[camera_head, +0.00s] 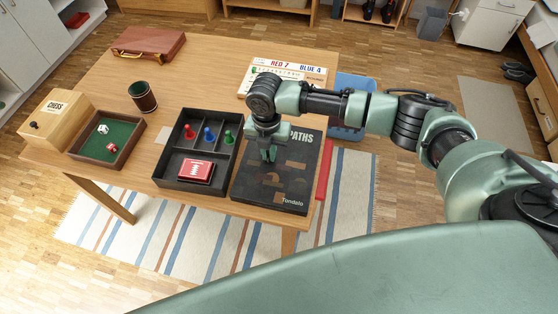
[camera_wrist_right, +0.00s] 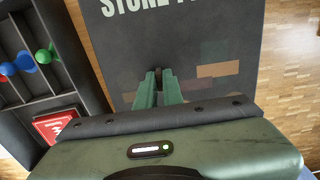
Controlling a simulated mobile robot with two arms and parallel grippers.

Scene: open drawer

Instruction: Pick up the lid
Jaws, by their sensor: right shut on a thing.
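The lid (camera_head: 283,190) is a dark, flat game-box lid with "PATHS" lettering and brown patches, at the front right of the table (camera_head: 200,90). My right gripper (camera_head: 268,154) comes down over the lid's upper middle. In the right wrist view its fingertips (camera_wrist_right: 158,76) are close together on the lid (camera_wrist_right: 210,40), with a small dark piece between them. The gripper is shut on the lid; its exact grip point is partly hidden by the fingers. I cannot tell whether the lid is raised. My left gripper is not in view.
A black open box (camera_head: 178,153) with several coloured pawns and red cards stands left of the lid. A red item (camera_head: 325,168) shows at its right edge. A scoreboard (camera_head: 262,68) is behind; a dice tray (camera_head: 88,150) and chess box (camera_head: 42,128) are farther left.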

